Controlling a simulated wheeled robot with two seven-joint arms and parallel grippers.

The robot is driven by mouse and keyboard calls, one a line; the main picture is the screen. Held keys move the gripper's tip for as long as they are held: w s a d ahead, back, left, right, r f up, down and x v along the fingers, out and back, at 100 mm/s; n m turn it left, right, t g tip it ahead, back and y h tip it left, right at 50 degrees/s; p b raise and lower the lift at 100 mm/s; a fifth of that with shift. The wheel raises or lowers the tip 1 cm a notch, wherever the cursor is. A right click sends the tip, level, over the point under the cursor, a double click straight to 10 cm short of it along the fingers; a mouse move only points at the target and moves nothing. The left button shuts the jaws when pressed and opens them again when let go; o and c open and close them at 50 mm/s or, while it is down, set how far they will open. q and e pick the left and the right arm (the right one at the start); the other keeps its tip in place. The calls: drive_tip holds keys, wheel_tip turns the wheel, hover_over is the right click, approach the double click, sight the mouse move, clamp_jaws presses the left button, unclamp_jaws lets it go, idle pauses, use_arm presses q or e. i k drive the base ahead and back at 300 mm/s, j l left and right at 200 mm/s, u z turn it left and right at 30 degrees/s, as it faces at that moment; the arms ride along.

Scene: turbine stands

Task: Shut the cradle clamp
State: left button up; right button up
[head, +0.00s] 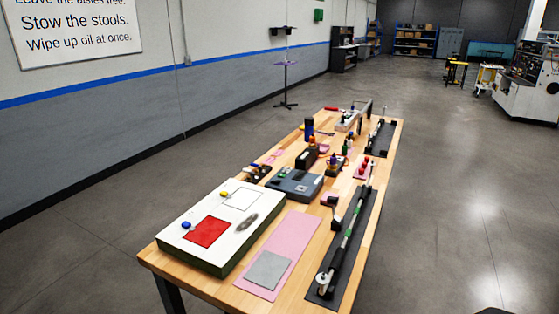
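A long wooden workbench (265,303) runs away from me. Along its right side lies a dark base (362,238) with a light rod (352,222) on dark supports. The rod has a green part (348,233) and a pale round end (323,280) near the front. A dark upright piece (336,222) stands beside the rod. A second dark base (379,139) with fittings lies at the far right of the bench. I cannot tell which part is the cradle clamp, or whether it is open or shut. Neither of my grippers is in view.
A white-topped board (184,234) with a red square (206,232) fills the bench's front left. A pink mat (290,240) with a grey square (268,270) lies beside it. A grey device (295,184) and small bottles crowd the middle. Floor (450,220) right of the bench is clear.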

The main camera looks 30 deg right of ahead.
sight(330, 200)
drive_tip(key=i+j+z, duration=0.15)
drive_tip(key=z, duration=0.25)
drive_tip(key=i+j+z, duration=0.15)
drive_tip(key=j+z, duration=0.25)
drive_tip(key=i+j+z, duration=0.1)
drive_tip(key=z, duration=0.3)
drive_tip(key=j+z, duration=1.05)
drive_tip(key=j, duration=0.25)
drive_tip(key=k+j+z, duration=0.1)
drive_tip(key=j+z, duration=0.15)
drive_tip(key=j, duration=0.3)
